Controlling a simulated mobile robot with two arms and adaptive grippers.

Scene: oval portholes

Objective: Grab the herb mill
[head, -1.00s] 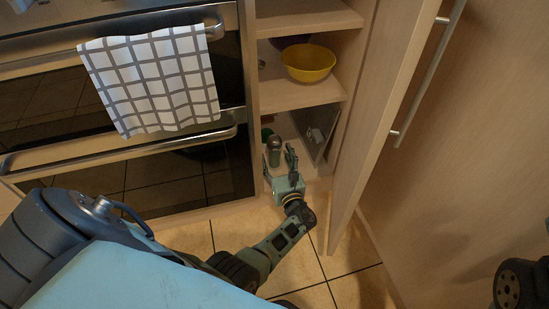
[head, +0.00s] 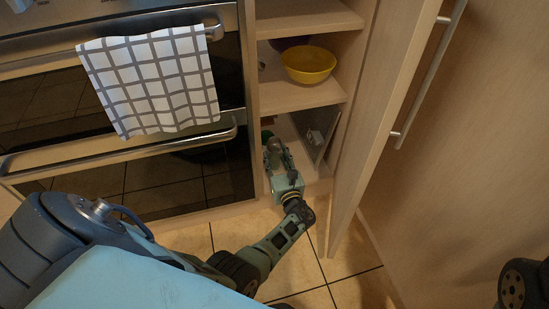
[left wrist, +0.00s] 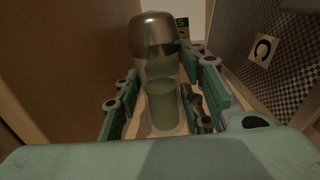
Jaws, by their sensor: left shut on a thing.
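The herb mill (left wrist: 158,58) stands upright in the left wrist view, a clear jar with a metallic cap and green contents (left wrist: 162,105). In the head view the mill (head: 273,146) is on the bottom shelf of the open cabinet, partly hidden by the fingers. My left gripper (head: 279,158) reaches in from the front, its fingers on both sides of the mill and shut on it. The fingers also show in the left wrist view (left wrist: 163,82). My right gripper is not in view.
A yellow bowl (head: 308,65) sits on the shelf above. A green item (head: 267,134) is behind the mill. The open cabinet door (head: 372,110) and the oven (head: 190,180) flank the opening.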

